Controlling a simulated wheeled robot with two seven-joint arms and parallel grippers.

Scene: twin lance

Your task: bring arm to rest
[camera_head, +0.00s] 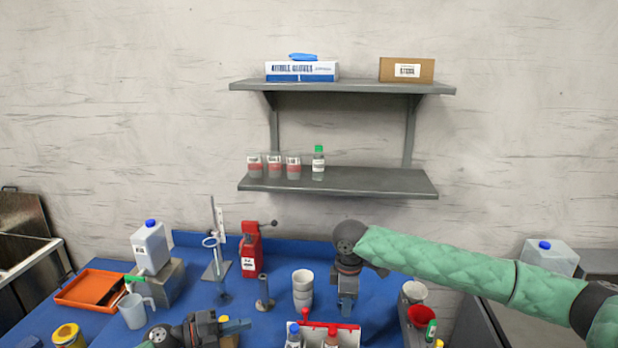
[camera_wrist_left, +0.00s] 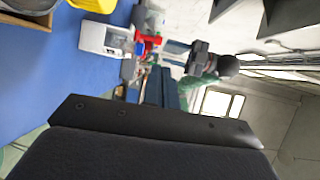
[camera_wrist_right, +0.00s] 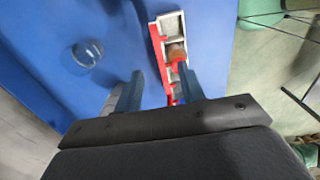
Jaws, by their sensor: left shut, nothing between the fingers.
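My left gripper (camera_head: 238,325) is low in the head view, left of centre, with its fingers pointing right. Its fingers are shut and empty, and they also show in the left wrist view (camera_wrist_left: 152,88). My right gripper (camera_head: 347,308) hangs down at the end of the green-sleeved arm (camera_head: 450,262) coming in from the right. Its two fingers stand apart in the right wrist view (camera_wrist_right: 157,92), with nothing clearly held between them. The red and white rack (camera_head: 318,328) lies just in front of and below it.
The blue bench (camera_head: 195,300) carries a white jug (camera_head: 151,248), an orange tray (camera_head: 82,290), a red device (camera_head: 250,250), stacked white cups (camera_head: 303,288) and a red funnel (camera_head: 416,291). Shelves (camera_head: 338,181) hold bottles and boxes on the wall above.

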